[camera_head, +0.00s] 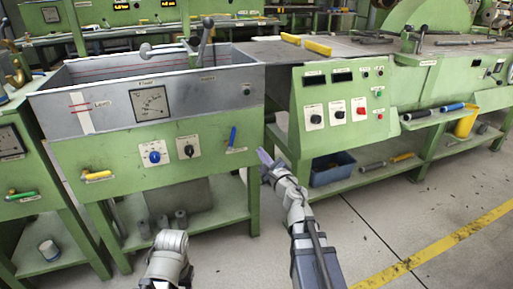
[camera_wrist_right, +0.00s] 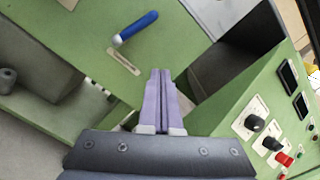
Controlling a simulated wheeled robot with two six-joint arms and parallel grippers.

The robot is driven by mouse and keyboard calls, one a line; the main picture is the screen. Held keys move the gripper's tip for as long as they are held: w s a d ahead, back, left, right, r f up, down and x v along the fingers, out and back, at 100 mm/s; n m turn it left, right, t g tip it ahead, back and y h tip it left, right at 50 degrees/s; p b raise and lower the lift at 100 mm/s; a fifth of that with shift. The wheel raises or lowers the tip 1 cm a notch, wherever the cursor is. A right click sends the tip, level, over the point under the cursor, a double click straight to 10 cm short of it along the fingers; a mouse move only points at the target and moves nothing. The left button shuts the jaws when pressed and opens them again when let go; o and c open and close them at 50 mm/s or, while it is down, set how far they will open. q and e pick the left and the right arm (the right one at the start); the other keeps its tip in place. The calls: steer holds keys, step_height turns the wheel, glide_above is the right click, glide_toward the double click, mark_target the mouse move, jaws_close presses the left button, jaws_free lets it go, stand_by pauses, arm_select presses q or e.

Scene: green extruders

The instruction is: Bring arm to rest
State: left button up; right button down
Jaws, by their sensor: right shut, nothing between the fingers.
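My right arm reaches up from the bottom of the head view. Its gripper (camera_head: 265,158) is shut and empty, in front of the gap between the grey-tank machine (camera_head: 140,165) and the control console (camera_head: 345,108). The right wrist view shows its two purple fingers (camera_wrist_right: 158,85) pressed together, with nothing between them. The blue-handled lever (camera_head: 232,138) on the green front panel is near the fingertips and apart from them; it also shows in the right wrist view (camera_wrist_right: 138,27). A grey part of my left arm shows at the bottom of the head view, but its gripper is not visible.
The console carries knobs and a red switch (camera_head: 361,111). A blue bin (camera_head: 333,168) sits on the low shelf under it. A yellow floor line (camera_head: 440,245) crosses the open floor at the right.

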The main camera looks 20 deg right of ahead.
steer(key=shift+s, duration=0.8)
